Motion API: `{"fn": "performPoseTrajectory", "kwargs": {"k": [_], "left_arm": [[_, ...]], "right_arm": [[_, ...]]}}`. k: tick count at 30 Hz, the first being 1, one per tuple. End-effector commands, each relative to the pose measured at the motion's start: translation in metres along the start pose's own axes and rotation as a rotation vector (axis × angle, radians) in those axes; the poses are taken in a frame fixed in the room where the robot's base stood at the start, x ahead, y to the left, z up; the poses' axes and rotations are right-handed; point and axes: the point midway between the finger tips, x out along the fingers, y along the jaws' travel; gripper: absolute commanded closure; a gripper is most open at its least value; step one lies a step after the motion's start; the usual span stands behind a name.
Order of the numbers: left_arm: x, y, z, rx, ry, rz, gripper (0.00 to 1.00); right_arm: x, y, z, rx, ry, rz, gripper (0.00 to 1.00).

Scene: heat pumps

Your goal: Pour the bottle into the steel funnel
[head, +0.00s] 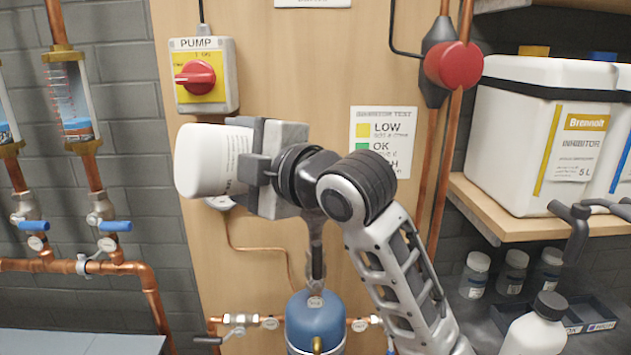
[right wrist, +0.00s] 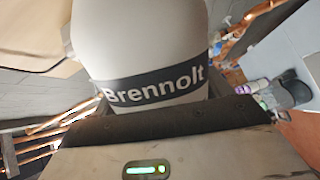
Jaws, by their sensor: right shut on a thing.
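A white bottle (head: 205,160) lies tipped on its side in the head view, its broad rounded end to the left. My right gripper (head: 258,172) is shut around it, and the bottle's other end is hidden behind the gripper. The bottle also fills the upper middle of the right wrist view (right wrist: 148,45), with its dark "Brennolt" band across the jaws. The steel funnel (head: 316,232) shows partly below my right wrist, over the blue vessel (head: 314,318); its upper part is hidden. I cannot see any liquid flowing. My left gripper is not in view.
A wooden panel (head: 270,60) with a red pump switch (head: 195,74) stands behind. Copper pipes with blue-handled valves (head: 115,226) run at left. At right, a shelf (head: 530,210) holds white inhibitor canisters (head: 530,150); a capped white bottle (head: 535,330) stands below.

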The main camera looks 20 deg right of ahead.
Motion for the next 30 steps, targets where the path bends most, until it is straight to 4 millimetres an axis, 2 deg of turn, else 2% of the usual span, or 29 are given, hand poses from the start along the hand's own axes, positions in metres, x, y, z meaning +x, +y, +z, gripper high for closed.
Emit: {"fn": "performPoseTrajectory", "kwargs": {"k": [30], "left_arm": [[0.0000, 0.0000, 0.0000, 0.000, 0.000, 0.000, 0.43]], "right_arm": [[-0.0004, 0.0048, 0.0023, 0.064, 0.004, 0.001, 0.72]]}}
